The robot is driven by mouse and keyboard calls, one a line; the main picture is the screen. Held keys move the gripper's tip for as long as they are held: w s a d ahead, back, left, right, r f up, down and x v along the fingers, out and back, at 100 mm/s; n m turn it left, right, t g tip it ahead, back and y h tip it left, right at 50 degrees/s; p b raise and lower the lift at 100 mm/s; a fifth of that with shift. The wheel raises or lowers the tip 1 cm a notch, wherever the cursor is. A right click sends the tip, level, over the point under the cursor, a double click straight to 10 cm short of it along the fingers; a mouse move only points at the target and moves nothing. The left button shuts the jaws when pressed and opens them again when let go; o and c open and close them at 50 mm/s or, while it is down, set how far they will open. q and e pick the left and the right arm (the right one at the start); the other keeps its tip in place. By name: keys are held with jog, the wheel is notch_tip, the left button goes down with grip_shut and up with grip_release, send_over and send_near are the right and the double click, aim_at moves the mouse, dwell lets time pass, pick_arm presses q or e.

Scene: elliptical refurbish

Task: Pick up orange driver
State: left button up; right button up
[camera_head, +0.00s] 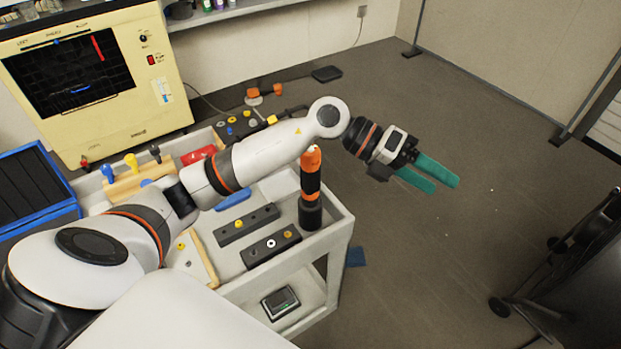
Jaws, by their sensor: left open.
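The orange driver (311,182) stands upright near the right edge of the grey cart (341,225). It is orange and black, with its lower end in a dark holder. My left gripper (437,178) has teal fingers and is open and empty. It is to the right of the driver, past the cart's right edge, with the floor behind it. My right gripper is not in view.
Dark blocks with small knobs (270,247) lie left of the driver. A blue tray (38,185) and a cream instrument (150,70) stand at the left. The floor (450,250) at the right is mostly clear, with dark wheeled furniture at the far right.

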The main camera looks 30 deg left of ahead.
pick_arm(q)
jog(key=w+a+f+y, duration=0.3)
jog(key=a+y, duration=0.4)
jog(key=a, duration=0.4)
jog(key=n+g+y, duration=0.2)
jog(key=y, duration=0.5)
send_near(310, 160)
jog(key=shift+w+a+f, duration=0.15)
jog(key=shift+w+a, duration=0.55)
jog(key=shift+a, duration=0.15)
jog(key=shift+s+a+f, duration=0.1)
jog(key=shift+a+f, duration=0.05)
jog(key=shift+a, duration=0.1)
notch_tip(310, 160, down, 6)
jog(key=shift+d+p, duration=0.1)
jog(key=shift+p, duration=1.15)
jog(key=shift+d+f+p, duration=0.2)
jog(key=shift+f+p, duration=0.35)
jog(key=f, duration=0.1)
jog(key=f+p, duration=0.2)
jog(key=shift+w+d+f, duration=0.3)
jog(key=shift+f, duration=0.4)
